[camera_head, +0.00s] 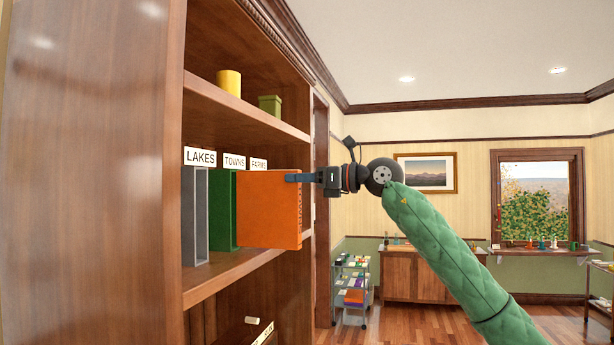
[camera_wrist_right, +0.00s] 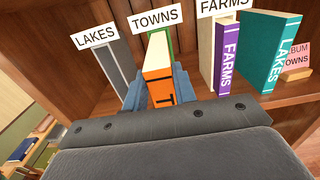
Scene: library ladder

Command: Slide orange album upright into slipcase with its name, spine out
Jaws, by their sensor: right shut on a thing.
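The orange album (camera_head: 268,212) is upright in my right gripper (camera_head: 298,178), which is shut on its spine end. In the right wrist view, the gripper's blue fingers (camera_wrist_right: 160,88) sit either side of the album (camera_wrist_right: 158,72), and a "T" shows on its spine, facing me. The album's far end lines up with the mouth of the green TOWNS slipcase (camera_head: 222,210), between its green walls (camera_wrist_right: 149,46); how deep it reaches is hidden. The TOWNS sign (camera_wrist_right: 155,19) stands above. My left gripper is out of view.
The grey LAKES slipcase (camera_head: 195,215) stands left of TOWNS. Right of it, in the wrist view, are the purple FARMS album (camera_wrist_right: 228,55) in a pale slipcase, a teal LAKES album (camera_wrist_right: 275,55) and a pink label (camera_wrist_right: 297,57). A yellow cup (camera_head: 229,82) and green pot (camera_head: 270,104) stand on the shelf above.

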